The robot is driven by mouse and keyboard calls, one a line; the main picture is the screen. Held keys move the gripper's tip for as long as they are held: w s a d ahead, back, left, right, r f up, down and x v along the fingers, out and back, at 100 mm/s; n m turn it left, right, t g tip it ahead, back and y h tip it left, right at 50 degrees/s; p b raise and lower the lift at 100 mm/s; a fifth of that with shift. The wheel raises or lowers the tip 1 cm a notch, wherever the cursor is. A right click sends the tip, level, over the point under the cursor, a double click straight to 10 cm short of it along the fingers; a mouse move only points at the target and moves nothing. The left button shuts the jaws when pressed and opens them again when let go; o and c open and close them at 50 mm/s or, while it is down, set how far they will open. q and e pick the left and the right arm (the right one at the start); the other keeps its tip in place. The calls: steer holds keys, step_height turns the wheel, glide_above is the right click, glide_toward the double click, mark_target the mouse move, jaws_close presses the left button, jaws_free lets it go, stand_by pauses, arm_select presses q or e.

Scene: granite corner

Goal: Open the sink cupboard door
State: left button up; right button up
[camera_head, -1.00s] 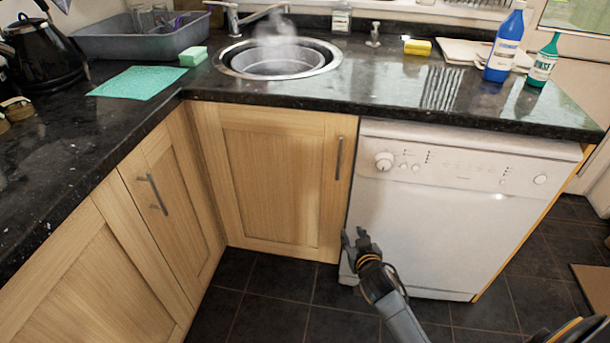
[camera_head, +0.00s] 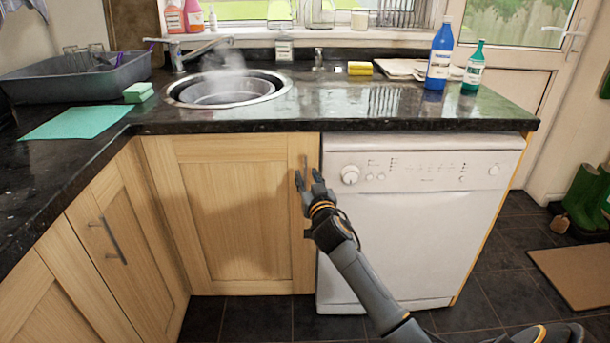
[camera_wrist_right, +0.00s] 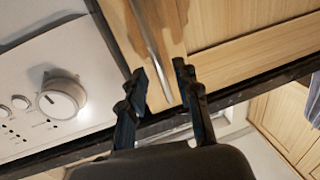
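The sink cupboard door (camera_head: 235,220) is the light wood panel under the sink and looks shut. Its upright metal bar handle (camera_head: 306,165) is near the door's right edge, partly hidden by my right gripper. My right gripper (camera_head: 309,180) is in front of the handle, fingers pointing up toward it. In the right wrist view, the two dark fingers (camera_wrist_right: 164,76) are spread apart, and the handle bar (camera_wrist_right: 150,42) runs down toward the gap between them. I cannot tell whether they touch it. My left gripper is not in view.
A white dishwasher (camera_head: 410,235) with a knob stands directly right of the door. The cupboard (camera_head: 118,240) at left meets it at the corner. The dark granite worktop (camera_head: 330,115) overhangs above. The dark tiled floor (camera_head: 255,318) in front is clear.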

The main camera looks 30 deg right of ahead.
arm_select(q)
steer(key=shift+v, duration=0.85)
arm_select(e)
steer(key=shift+x, duration=1.5)
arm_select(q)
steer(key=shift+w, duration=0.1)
arm_select(e)
jaws_close()
